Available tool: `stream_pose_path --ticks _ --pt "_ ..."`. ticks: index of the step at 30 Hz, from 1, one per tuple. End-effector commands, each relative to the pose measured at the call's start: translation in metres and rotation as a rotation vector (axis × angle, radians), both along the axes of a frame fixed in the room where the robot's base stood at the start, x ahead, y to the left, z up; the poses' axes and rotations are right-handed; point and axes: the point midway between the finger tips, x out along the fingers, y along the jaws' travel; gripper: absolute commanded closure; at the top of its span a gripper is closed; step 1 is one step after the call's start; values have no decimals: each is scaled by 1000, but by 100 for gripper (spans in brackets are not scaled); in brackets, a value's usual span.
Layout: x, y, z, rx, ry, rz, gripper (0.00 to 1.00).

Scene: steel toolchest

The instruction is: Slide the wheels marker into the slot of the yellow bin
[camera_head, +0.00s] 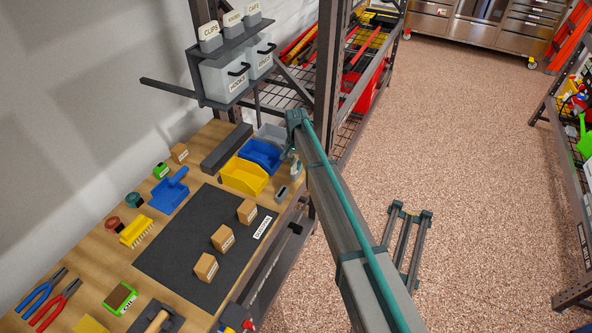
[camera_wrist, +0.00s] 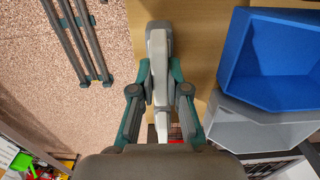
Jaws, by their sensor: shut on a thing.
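My gripper (camera_wrist: 160,80) is shut on a pale grey piece, which I take to be the wheels marker (camera_wrist: 158,50). In the wrist view it stands edge-on between the two teal fingers, and no lettering on it can be read. In the head view the held marker (camera_head: 297,168) shows partly below my arm's end, just right of the yellow bin. The yellow bin (camera_head: 243,178) sits on the wooden bench, open at the top. Its slot cannot be made out. The yellow bin is not seen in the wrist view.
A blue bin (camera_head: 262,154) and a grey bin (camera_head: 272,134) stand behind the yellow one. A small grey block (camera_head: 282,192) lies at the bench edge. A dark mat (camera_head: 183,250) bears several small wooden boxes. A shelf (camera_head: 228,52) with labelled holders hangs above.

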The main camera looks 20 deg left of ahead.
Motion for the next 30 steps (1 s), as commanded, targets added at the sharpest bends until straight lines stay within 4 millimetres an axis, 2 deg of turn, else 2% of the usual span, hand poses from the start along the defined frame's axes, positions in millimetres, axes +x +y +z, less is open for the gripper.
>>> stream_pose_path --ticks 23,30 --pt "0 0 10 0 0 0 100" --pt "0 0 18 0 -1 0 100"
